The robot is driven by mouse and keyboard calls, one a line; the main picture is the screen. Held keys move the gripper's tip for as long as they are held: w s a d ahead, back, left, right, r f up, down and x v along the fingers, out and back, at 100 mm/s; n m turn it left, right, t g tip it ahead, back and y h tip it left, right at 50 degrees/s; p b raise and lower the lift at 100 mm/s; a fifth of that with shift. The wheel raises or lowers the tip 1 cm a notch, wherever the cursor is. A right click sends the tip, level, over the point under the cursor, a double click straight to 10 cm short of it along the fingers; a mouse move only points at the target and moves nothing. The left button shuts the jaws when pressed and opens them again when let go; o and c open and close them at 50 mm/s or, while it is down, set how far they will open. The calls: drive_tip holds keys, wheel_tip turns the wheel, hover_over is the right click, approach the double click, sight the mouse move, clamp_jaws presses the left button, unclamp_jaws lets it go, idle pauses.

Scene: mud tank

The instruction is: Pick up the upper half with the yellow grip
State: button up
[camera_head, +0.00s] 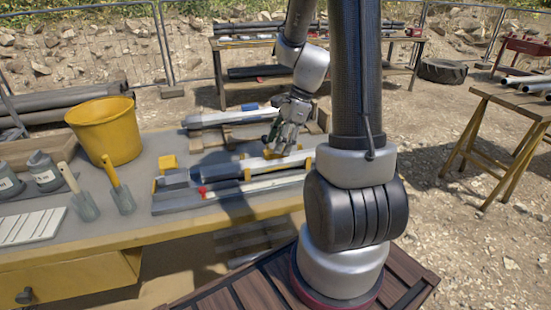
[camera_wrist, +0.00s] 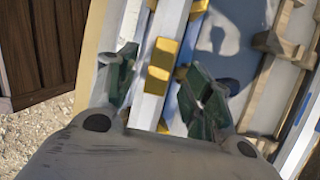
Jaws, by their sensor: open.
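A long silver-grey tube (camera_head: 225,168) lies in a rack on the table in the head view. In the wrist view, the pale tube (camera_wrist: 151,105) runs lengthwise down the picture, with a yellow band (camera_wrist: 161,62) around it that looks like the grip. My gripper (camera_head: 281,146) hangs over the tube in the head view. In the wrist view, my gripper's green fingers (camera_wrist: 160,78) are open, one on each side of the tube near the yellow band. I cannot tell whether they touch it. My gripper partly hides the tube in the head view.
A second tube with a red mark (camera_head: 203,191) lies in front, and another grey tube (camera_head: 215,118) lies behind. A yellow bucket (camera_head: 104,130), two trowels (camera_head: 121,197) and a small yellow block (camera_head: 168,162) are to the left. A wooden frame (camera_wrist: 284,50) lies right of the tube in the wrist view.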

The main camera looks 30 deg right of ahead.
sight(275, 157)
drive_tip(key=x, duration=0.2)
drive_tip(key=shift+a+f, duration=0.1)
drive_tip(key=shift+f, duration=0.2)
clamp_jaws()
